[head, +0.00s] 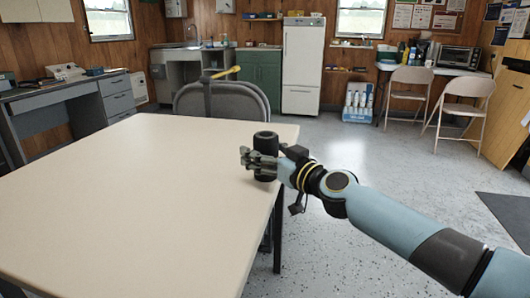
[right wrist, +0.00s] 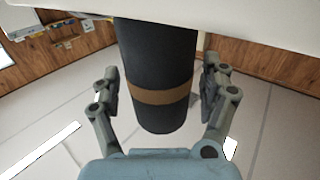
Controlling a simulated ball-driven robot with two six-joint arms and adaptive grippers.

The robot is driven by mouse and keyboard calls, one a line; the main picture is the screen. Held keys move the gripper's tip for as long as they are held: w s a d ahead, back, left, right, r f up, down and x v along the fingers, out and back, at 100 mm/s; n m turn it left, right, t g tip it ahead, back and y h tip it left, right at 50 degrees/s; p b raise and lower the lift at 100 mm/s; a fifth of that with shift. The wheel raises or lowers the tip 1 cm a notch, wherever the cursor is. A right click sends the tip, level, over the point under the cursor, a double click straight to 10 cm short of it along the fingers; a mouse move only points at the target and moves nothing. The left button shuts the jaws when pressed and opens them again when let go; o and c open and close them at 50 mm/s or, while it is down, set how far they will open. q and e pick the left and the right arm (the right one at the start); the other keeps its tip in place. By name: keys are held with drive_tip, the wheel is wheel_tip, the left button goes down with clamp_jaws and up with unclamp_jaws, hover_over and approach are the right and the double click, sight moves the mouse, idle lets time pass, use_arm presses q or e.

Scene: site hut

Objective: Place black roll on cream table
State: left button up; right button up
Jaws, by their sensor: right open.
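The black roll (head: 265,155) is an upright dark cylinder at the right edge of the cream table (head: 130,200), toward its far end. In the right wrist view the black roll (right wrist: 155,65), with a brown band, lies between the two spread fingers of my right gripper (right wrist: 165,82), with a visible gap on each side. The left gripper is not in view.
The rest of the tabletop is bare. A grey chair (head: 250,98) stands behind the far edge, with a yellow-handled item (head: 225,72) by its back. Two folding chairs (head: 465,103) stand at the back right. The speckled floor (head: 370,160) right of the table is open.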

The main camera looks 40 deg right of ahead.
drive_tip(key=s, duration=1)
drive_tip(key=s+d+f+g, duration=0.1)
drive_tip(key=s+f+g, duration=0.35)
drive_tip(key=f, duration=0.75)
drive_tip(key=s+d+f+g+h, duration=0.1)
drive_tip(key=s+f+g, duration=0.1)
drive_tip(key=s+f, duration=0.85)
drive_tip(key=s+d+f+g, duration=0.1)
drive_tip(key=s+f+g, duration=0.25)
drive_tip(key=f, duration=1.15)
drive_tip(key=s+a+f+g, duration=0.2)
drive_tip(key=s+f, duration=0.3)
drive_tip(key=s, duration=0.3)
drive_tip(key=s+a+f+g, duration=0.2)
drive_tip(key=s+f, duration=0.2)
drive_tip(key=s, duration=0.3)
drive_tip(key=s+a+f+g, duration=0.2)
drive_tip(key=s, duration=0.6)
drive_tip(key=s+a+f+g, duration=0.2)
drive_tip(key=s+f, duration=0.1)
drive_tip(key=s, duration=0.5)
drive_tip(key=r+p, duration=0.1)
drive_tip(key=w+r+p, duration=0.1)
drive_tip(key=r, duration=0.1)
drive_tip(key=r+p, duration=0.1)
drive_tip(key=shift+w+r, duration=0.15)
drive_tip(key=shift+w, duration=0.2)
